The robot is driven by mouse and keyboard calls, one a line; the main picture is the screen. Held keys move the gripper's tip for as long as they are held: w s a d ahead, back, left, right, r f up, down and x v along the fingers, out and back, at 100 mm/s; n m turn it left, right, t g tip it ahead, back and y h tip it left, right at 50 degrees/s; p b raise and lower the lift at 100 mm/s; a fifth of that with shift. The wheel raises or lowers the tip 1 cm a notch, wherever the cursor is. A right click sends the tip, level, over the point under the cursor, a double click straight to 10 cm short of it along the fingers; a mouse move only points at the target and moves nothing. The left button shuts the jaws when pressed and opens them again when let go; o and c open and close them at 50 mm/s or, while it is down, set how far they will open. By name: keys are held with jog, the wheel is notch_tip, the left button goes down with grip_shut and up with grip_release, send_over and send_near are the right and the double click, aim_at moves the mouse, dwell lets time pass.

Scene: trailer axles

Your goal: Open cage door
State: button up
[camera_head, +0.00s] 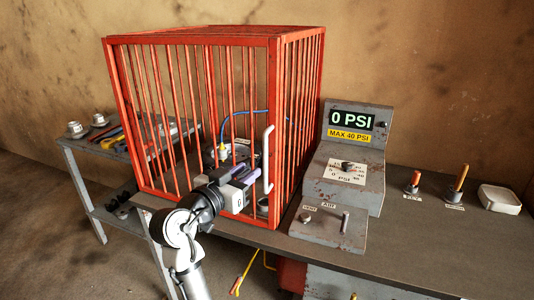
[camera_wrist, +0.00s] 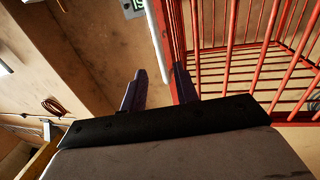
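The red barred cage (camera_head: 215,38) stands on the workbench, and its front door, with a white vertical handle (camera_head: 267,160) near the right edge, looks shut. My gripper (camera_head: 248,172) is in front of the door's lower right part, just left of the handle in the head view. In the wrist view my gripper (camera_wrist: 158,88) has its two dark purple fingers spread with a gap between them. The white handle (camera_wrist: 157,40) shows beyond and between the fingertips there, beside the red bars (camera_wrist: 230,50). I see no contact with it.
A grey pressure console (camera_head: 345,170) reading 0 PSI stands right of the cage, with a lever box (camera_head: 328,226) in front. Two pegs and a white dish (camera_head: 499,199) sit further right. A side shelf (camera_head: 85,140) with tools stands left. The bench's front right is clear.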

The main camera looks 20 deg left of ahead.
aim_at(264, 158)
jog(key=p+x, duration=0.2)
jog(key=x, duration=0.7)
grip_shut()
